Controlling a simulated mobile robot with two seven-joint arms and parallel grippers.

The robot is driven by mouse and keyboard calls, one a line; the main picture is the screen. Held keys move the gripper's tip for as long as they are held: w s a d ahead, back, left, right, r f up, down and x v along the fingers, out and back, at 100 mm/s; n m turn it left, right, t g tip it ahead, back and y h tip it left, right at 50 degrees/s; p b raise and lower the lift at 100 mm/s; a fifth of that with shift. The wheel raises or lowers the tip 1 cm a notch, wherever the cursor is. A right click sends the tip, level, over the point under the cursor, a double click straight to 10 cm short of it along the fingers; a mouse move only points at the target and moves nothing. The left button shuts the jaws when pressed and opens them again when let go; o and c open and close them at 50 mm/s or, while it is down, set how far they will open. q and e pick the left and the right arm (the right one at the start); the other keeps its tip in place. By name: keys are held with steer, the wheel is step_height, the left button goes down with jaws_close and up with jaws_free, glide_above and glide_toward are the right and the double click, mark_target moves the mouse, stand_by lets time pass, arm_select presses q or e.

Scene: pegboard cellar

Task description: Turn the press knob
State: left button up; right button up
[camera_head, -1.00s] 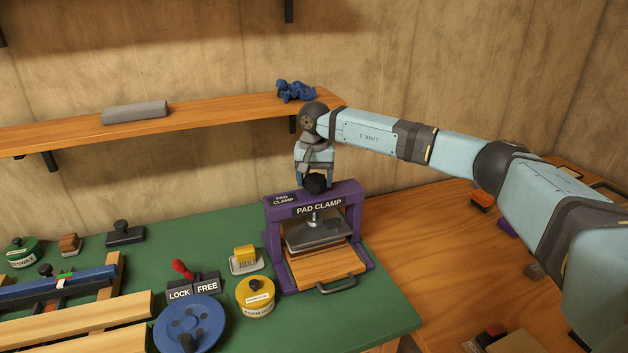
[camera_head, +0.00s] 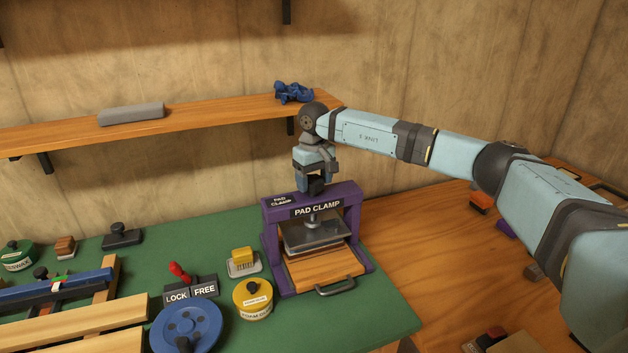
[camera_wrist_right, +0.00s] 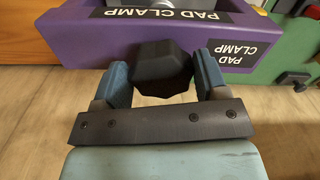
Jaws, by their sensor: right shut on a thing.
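The press is a purple frame (camera_head: 354,222) labelled PAD CLAMP on the green bench top, and its frame also shows in the right wrist view (camera_wrist_right: 85,42). Its black faceted knob (camera_head: 316,188) sits on top of the crossbar. My right gripper (camera_head: 314,178) comes down from above and is shut on the knob. In the right wrist view the knob (camera_wrist_right: 160,68) is between the two blue fingers of my gripper (camera_wrist_right: 162,76). A grey metal plate (camera_head: 312,236) hangs under the crossbar, above a wooden drawer (camera_head: 325,266) with a dark handle. My left gripper is not in view.
A blue wheel (camera_head: 188,328), a red-handled lever (camera_head: 180,272) by LOCK and FREE labels, and a yellow tin (camera_head: 252,300) stand left of the press. A wooden shelf (camera_head: 200,116) runs behind, holding a grey block and a blue cloth.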

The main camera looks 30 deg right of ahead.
mark_target(315, 180)
steer(key=shift+r, duration=0.15)
steer(key=o, duration=0.9)
step_height(315, 180, up, 14)
steer(key=shift+f, duration=0.15)
steer(key=shift+f, duration=0.1)
stand_by(0.5)
